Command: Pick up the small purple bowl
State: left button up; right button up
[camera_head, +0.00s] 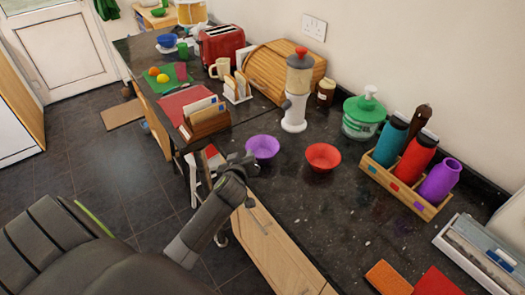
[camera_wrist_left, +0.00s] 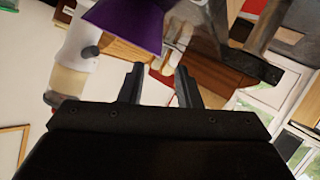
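The small purple bowl (camera_head: 262,146) stands upright on the dark granite counter, near its front edge. My left gripper (camera_head: 248,163) is at the counter's edge, close to the bowl on its near left side. In the left wrist view the two fingers (camera_wrist_left: 157,84) are apart with nothing between them. The purple bowl (camera_wrist_left: 128,22) shows just beyond the fingertips, toward the top edge and partly cut off. I cannot tell whether a finger touches it. My right gripper is not in view.
A red bowl (camera_head: 323,157) stands to the right of the purple one. A bottle rack (camera_head: 405,186) is farther right. The counter in front of the red bowl is clear.

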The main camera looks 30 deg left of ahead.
aim_at(247, 147)
pick_arm(q)
jog(key=shift+w+a+p, duration=0.3)
jog(key=shift+w+p, duration=0.2)
jog(key=shift+w, duration=0.2)
jog(key=shift+p+x, duration=0.5)
jog(key=shift+x, duration=1.45)
jog(key=shift+f, duration=0.1)
grip_shut()
